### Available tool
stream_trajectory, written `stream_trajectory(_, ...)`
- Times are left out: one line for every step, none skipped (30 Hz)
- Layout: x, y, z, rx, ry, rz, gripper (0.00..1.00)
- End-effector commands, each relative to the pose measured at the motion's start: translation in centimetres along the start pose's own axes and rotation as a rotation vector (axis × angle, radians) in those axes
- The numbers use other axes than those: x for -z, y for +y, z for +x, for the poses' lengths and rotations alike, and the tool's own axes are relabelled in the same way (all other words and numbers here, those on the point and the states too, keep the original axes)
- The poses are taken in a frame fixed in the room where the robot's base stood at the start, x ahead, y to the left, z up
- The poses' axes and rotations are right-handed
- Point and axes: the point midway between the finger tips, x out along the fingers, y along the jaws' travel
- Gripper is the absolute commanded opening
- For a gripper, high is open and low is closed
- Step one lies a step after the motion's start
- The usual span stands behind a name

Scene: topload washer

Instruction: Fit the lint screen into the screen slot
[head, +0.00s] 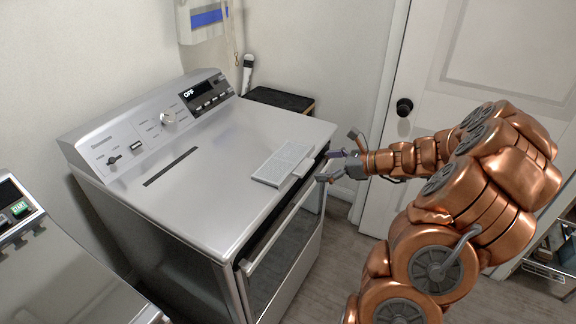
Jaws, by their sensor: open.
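The lint screen (283,161) is a flat, pale grey panel with a small tab at its right. It lies flat on the machine's top, near the front right edge. The screen slot (171,166) is a narrow dark opening in the top, left of the screen and near the control panel. My gripper (324,159) is open at the front edge of the machine, just right of the lint screen's tab. Its fingers point left toward the tab. I cannot tell whether a finger touches it. Nothing shows between the fingers.
The silver machine (222,217) has a control panel (150,120) with knobs along its back and a front door below. A second appliance (70,265) stands at lower left. A door with a black knob (404,107) is behind my arm. The machine's top between screen and slot is clear.

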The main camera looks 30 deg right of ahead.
Motion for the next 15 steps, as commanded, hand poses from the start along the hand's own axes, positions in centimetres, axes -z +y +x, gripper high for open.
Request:
stream_trajectory(0.9, -0.9, -0.5, 0.025, -0.007, 0.032, 1.0)
stream_trajectory(1.2, -1.2, -0.7, 0.035, -0.01, 0.046, 1.0)
stream_trajectory(1.4, -1.6, -0.9, 0.046, -0.014, 0.061, 1.0)
stream_trajectory(1.5, -1.8, -0.9, 0.052, -0.016, 0.068, 1.0)
stream_trajectory(1.6, -1.9, -0.9, 0.055, -0.018, 0.073, 1.0)
stream_trajectory(1.6, -2.0, -0.7, 0.058, -0.019, 0.076, 1.0)
stream_trajectory(1.6, -2.0, -0.5, 0.058, -0.019, 0.077, 1.0)
stream_trajectory(1.5, -2.0, -0.2, 0.058, -0.019, 0.077, 1.0)
stream_trajectory(1.5, -2.0, 0.2, 0.056, -0.019, 0.076, 1.0)
stream_trajectory(1.4, -2.0, 0.5, 0.055, -0.02, 0.075, 1.0)
stream_trajectory(1.4, -2.0, 0.8, 0.055, -0.02, 0.076, 1.0)
stream_trajectory(1.4, -2.0, 1.1, 0.055, -0.02, 0.076, 1.0)
stream_trajectory(1.5, -2.0, 1.3, 0.055, -0.02, 0.076, 1.0)
stream_trajectory(1.5, -2.0, 1.5, 0.054, -0.02, 0.075, 1.0)
stream_trajectory(1.5, -2.0, 1.8, 0.053, -0.019, 0.075, 1.0)
